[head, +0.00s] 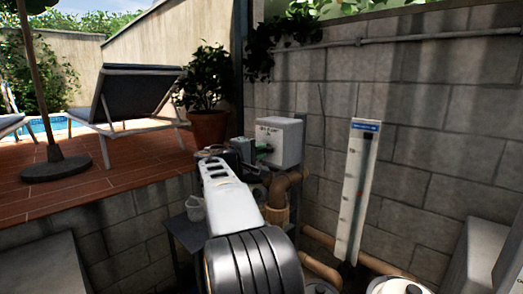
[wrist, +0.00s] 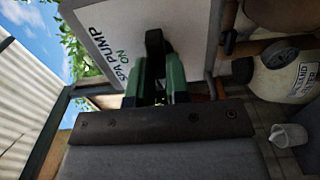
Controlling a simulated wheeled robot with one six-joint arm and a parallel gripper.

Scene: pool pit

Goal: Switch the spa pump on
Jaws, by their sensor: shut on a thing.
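The grey spa pump box (head: 283,138) is fixed at the block wall in the head view. It fills the upper middle of the wrist view (wrist: 112,28), where its face reads "SPA PUMP" and "ON". A black switch lever (wrist: 154,40) stands out from that face beside the lettering. My gripper (wrist: 158,70), with green fingers, is at the box face and shut on the lever. In the head view my gripper (head: 262,149) reaches the box's left front, and the lever is too small to make out. The lever's base is partly hidden by the fingers.
Brown pipes (head: 279,190) run just below the box. A tall white gauge board (head: 356,185) stands to the right. A potted plant (head: 208,127) stands on the deck behind.

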